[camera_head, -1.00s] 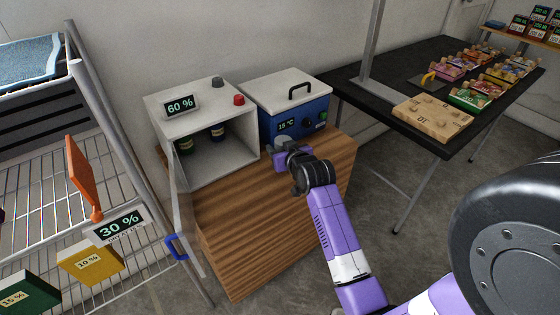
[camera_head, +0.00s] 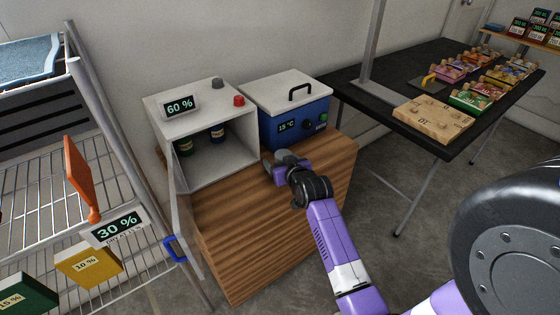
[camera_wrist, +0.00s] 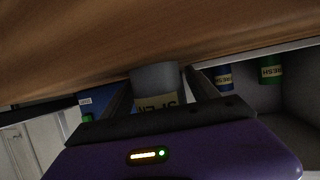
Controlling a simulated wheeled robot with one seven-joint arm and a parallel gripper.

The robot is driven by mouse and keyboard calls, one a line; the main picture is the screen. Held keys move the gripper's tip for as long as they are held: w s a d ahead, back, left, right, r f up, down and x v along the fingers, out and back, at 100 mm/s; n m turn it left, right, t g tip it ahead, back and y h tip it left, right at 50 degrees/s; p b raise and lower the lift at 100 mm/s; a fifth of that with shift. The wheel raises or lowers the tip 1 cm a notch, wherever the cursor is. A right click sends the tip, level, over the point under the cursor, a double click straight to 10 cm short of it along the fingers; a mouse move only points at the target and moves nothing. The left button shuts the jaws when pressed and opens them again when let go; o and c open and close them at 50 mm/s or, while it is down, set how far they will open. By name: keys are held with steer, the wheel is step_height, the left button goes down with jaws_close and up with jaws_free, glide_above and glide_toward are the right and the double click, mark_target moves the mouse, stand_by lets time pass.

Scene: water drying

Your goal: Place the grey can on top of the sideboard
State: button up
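The grey can (camera_wrist: 157,76), with a pale label reading "SPEN…", sits between the two fingers of my gripper (camera_wrist: 157,88) in the wrist view. My gripper is shut on it. In the head view, my gripper (camera_head: 278,162) is low over the wooden sideboard (camera_head: 235,215), in front of the blue box; the can there is small and partly hidden. In the wrist view the sideboard top (camera_wrist: 90,45) appears at the top of the picture, the can's grey end close to it. I cannot tell whether they touch.
A white open chamber (camera_head: 200,105) marked 60 % holds green and blue cans; its clear door (camera_head: 185,215) stands open at left. A blue box (camera_head: 300,125) reading 15 °C stands behind my gripper. The sideboard's front area is clear. A wire rack stands left, a black table (camera_head: 400,85) right.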

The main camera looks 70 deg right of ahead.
steer(key=shift+r, duration=0.2)
steer(key=p+v, duration=0.2)
steer(key=v, duration=1)
steer(key=s+a+f+n+t+y, duration=0.1)
steer(key=s+a+n+t+y, duration=0.1)
steer(key=a, duration=0.9)
steer(key=s+a+f+n+t+y, duration=0.1)
steer(key=a+n+y, duration=0.1)
steer(key=a, duration=0.8)
steer(key=s+a+r+n+t+y, duration=0.1)
steer(key=s+a+r+n+y, duration=0.1)
steer(key=a, duration=0.5)
steer(key=s+a+r+n+t+y, duration=0.1)
steer(key=s+a+r+n+y, duration=0.2)
steer(key=s+a+r, duration=0.3)
steer(key=s+a, duration=0.1)
steer(key=s, duration=0.2)
steer(key=shift+s+a+r+y, duration=0.2)
steer(key=shift+a+y, duration=0.2)
